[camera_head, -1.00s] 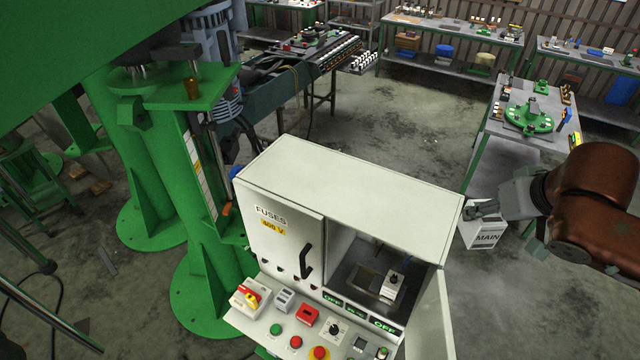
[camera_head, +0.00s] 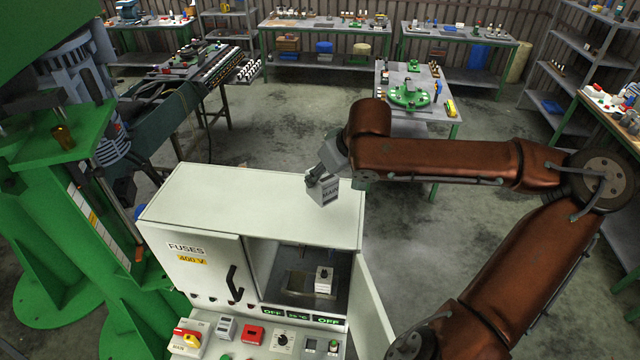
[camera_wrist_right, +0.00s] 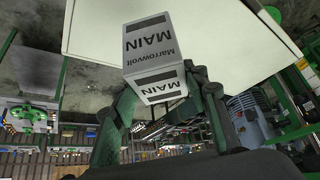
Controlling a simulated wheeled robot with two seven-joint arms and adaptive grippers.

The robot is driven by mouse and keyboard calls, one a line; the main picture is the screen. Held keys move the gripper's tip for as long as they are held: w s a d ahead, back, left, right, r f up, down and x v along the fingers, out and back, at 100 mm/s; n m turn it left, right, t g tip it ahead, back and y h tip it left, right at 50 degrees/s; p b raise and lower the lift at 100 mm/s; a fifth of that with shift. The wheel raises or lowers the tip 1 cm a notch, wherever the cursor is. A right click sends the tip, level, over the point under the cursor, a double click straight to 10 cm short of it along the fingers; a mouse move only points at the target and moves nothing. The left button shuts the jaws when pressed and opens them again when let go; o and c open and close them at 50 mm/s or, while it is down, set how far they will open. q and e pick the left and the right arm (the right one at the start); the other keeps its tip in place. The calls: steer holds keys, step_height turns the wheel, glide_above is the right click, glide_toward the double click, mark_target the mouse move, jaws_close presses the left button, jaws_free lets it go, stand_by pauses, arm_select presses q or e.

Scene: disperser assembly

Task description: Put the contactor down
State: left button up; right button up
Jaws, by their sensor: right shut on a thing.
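The contactor is a light grey box (camera_head: 323,191) labelled MAIN. My right gripper (camera_head: 316,177) is shut on it, and in the head view they overlap the top's back right part. In the wrist view the contactor (camera_wrist_right: 150,48) sits between the fingertips of my right gripper (camera_wrist_right: 163,85), with the pale cabinet top behind it. I cannot tell whether the contactor touches the cabinet. The white cabinet (camera_head: 260,200) has its right door (camera_head: 371,310) open. My left gripper is not in view.
A small white device (camera_head: 323,281) stands inside the open right compartment. The closed left door (camera_head: 205,268) reads FUSES. A control panel (camera_head: 262,338) lies in front. A green machine (camera_head: 85,215) stands at left. A table with a green round part (camera_head: 408,95) is behind.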

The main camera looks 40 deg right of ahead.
steer(key=w+d+f, duration=0.2)
steer(key=f, duration=0.1)
steer(key=w+d+f, duration=0.1)
steer(key=f, duration=0.1)
steer(key=shift+w+p, duration=0.1)
steer(key=shift+p, duration=0.2)
steer(key=f, duration=0.3)
steer(key=shift+w+d+p, duration=0.25)
steer(key=shift+p, duration=0.15)
steer(key=shift+f, duration=0.5)
steer(key=o, duration=1.4)
steer(key=shift+f, duration=0.15)
steer(key=shift+s+r, duration=0.15)
steer(key=shift+r, duration=0.4)
steer(key=v, duration=1.1)
steer(key=shift+s, duration=0.1)
